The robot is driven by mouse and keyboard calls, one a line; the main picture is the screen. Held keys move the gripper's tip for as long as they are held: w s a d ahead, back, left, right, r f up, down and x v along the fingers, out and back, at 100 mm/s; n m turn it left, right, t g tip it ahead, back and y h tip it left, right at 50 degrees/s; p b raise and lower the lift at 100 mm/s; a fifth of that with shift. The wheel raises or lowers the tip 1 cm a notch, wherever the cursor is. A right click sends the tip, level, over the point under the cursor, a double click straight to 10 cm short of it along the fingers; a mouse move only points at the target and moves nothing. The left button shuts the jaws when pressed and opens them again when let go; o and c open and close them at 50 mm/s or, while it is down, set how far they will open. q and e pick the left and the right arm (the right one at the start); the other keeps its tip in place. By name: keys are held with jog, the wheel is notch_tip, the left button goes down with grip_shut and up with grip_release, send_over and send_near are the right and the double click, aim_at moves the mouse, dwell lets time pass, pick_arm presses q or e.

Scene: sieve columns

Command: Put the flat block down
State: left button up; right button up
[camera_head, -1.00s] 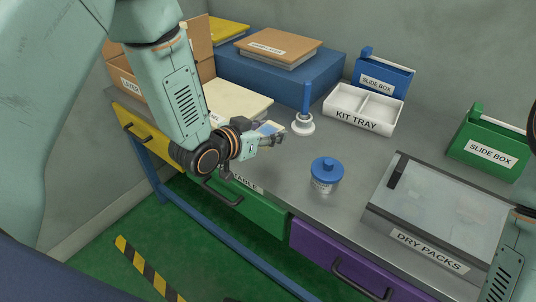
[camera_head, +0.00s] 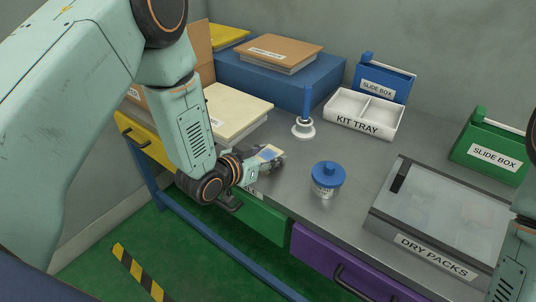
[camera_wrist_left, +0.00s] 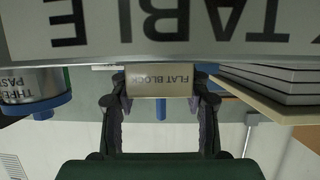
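The flat block (camera_head: 271,153) is a small cream piece, partly hidden by my left gripper (camera_head: 274,162). In the left wrist view, which is upside down, the flat block (camera_wrist_left: 158,80) shows its "FLAT BLOCK" label and sits between both fingers of my left gripper (camera_wrist_left: 160,108). The fingers are shut on its two sides. The block is near the table's front edge; I cannot tell whether its underside touches the table. My right gripper is out of view; only part of the right arm shows at the right edge.
The grey table (camera_head: 285,207) has a blue-lidded jar (camera_head: 327,180) right of my gripper. A white base with a blue post (camera_head: 304,125) stands behind. A cream-topped stack (camera_head: 236,108) is behind left. The kit tray (camera_head: 363,113) and dry packs box (camera_head: 440,215) lie right.

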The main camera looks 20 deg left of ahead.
pick_arm(q)
jog(key=shift+o, duration=2.1)
jog(key=v, duration=0.2)
jog(key=p+v, duration=0.1)
jog(key=v, duration=0.1)
jog(key=r+p+v, duration=0.1)
jog(key=v, duration=0.2)
jog(key=shift+w+r, duration=0.1)
jog(key=shift+w, duration=0.15)
jog(key=shift+s+a+r, duration=0.1)
jog(key=shift+s+a, duration=0.05)
jog(key=shift+s, duration=0.15)
